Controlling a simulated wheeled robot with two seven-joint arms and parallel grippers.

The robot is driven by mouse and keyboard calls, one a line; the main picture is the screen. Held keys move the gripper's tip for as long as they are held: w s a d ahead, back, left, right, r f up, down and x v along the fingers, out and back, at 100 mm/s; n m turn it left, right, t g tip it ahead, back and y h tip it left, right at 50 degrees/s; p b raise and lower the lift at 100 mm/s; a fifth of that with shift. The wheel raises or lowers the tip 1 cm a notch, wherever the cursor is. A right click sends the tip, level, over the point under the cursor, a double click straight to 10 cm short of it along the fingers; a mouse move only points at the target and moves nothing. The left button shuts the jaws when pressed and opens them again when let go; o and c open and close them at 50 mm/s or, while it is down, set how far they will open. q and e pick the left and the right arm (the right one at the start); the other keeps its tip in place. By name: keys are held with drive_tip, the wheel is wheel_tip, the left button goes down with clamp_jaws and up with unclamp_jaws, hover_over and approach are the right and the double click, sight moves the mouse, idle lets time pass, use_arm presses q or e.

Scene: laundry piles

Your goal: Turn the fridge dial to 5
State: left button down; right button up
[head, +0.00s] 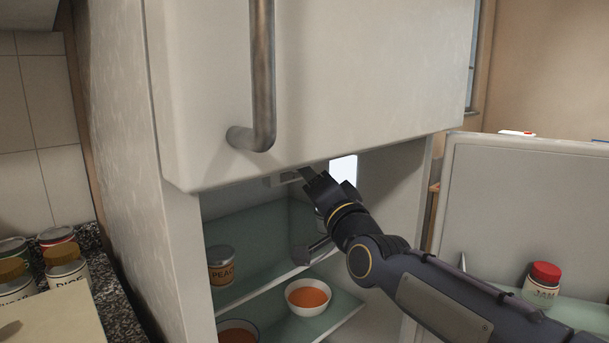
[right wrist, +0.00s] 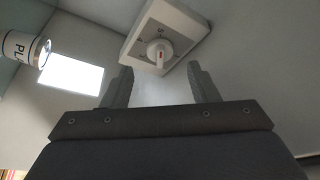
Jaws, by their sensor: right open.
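The fridge dial (right wrist: 159,53) is a round white knob with a red mark, set on a pale square housing on the fridge's inner ceiling. The housing (head: 284,179) shows partly in the head view, under the upper door; the knob is hidden there. My right gripper (right wrist: 160,82) is open and empty, with its two dark fingers just short of the dial, one to each side of it. In the head view my right gripper (head: 305,172) reaches up inside the fridge's top. My left gripper is in neither view.
The upper door (head: 350,80) with its metal handle (head: 263,75) hangs above my right arm. Glass shelves hold a peach can (head: 221,266) and bowls of orange food (head: 308,297). The open lower door (head: 520,210) stands at right, with a jam jar (head: 541,284). A lit panel (right wrist: 72,75) is nearby.

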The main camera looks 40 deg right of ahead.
drive_tip(key=v, duration=0.3)
idle(0.6)
